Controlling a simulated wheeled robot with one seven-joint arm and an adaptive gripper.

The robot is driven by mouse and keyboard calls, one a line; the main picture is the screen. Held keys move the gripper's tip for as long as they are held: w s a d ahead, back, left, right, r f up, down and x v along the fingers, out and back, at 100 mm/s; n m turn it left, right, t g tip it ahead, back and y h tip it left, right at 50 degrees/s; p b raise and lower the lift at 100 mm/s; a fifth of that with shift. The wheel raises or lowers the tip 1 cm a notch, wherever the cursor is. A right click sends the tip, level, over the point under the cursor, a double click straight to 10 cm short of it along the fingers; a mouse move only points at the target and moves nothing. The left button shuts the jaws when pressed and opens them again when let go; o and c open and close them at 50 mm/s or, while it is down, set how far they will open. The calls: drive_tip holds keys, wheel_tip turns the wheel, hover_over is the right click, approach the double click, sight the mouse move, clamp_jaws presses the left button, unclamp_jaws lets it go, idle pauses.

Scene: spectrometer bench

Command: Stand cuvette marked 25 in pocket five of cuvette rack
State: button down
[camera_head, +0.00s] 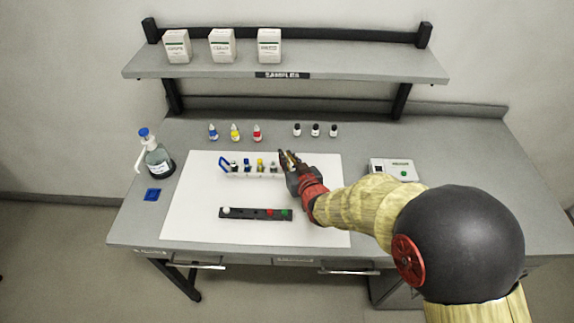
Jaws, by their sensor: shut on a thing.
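My gripper (288,158) is over the right end of a pale, low rack (240,176) on the white mat. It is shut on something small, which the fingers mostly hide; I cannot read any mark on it. The pale rack holds several small upright pieces with dark, blue and yellow tops, and has a blue part (224,164) at its left end. A black strip (247,214) with pockets lies nearer the front. It shows a white piece at left, and red and green pieces at right. Which of these is the cuvette rack, I cannot tell for sure.
Blue, yellow and red capped bottles (235,134) and black-capped vials (315,131) stand behind the mat. A shelf (340,67) overhangs the back.

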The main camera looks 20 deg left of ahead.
drive_tip(key=shift+f+b, duration=0.45)
drive_tip(key=shift+f, duration=1.15)
drive_tip(key=shift+f, duration=0.15)
drive_tip(key=c, duration=2.1)
unclamp_jaws()
drive_tip(key=shift+c, duration=0.2)
drive_tip(key=shift+d+r, duration=0.1)
drive_tip(key=shift+r, duration=0.15)
drive_tip(key=p+v, duration=0.2)
drive_tip(key=v, duration=0.9)
drive_tip(key=shift+s+d+r, duration=0.1)
drive_tip(key=shift+s+d, duration=0.1)
drive_tip(key=shift+s, duration=0.1)
